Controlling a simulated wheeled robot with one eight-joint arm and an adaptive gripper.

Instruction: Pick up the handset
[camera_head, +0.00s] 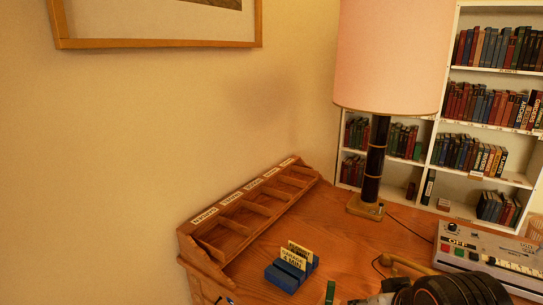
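A tan, curved bar (412,266), which looks like the handset, lies on the wooden desk in front of the console, with a thin dark cord by its left end. Its right part is hidden behind my black arm end. My gripper (392,291) is at the bottom edge of the view, just in front of the tan bar. It is mostly cut off, and its fingers cannot be made out clearly. I cannot tell whether it touches the bar.
A grey console (490,250) stands at right. A lamp (374,165) with a pink shade stands behind. A blue card holder (290,272), a small green object (330,291) and a wooden sorter (228,238) are at left. The mid-desk is clear.

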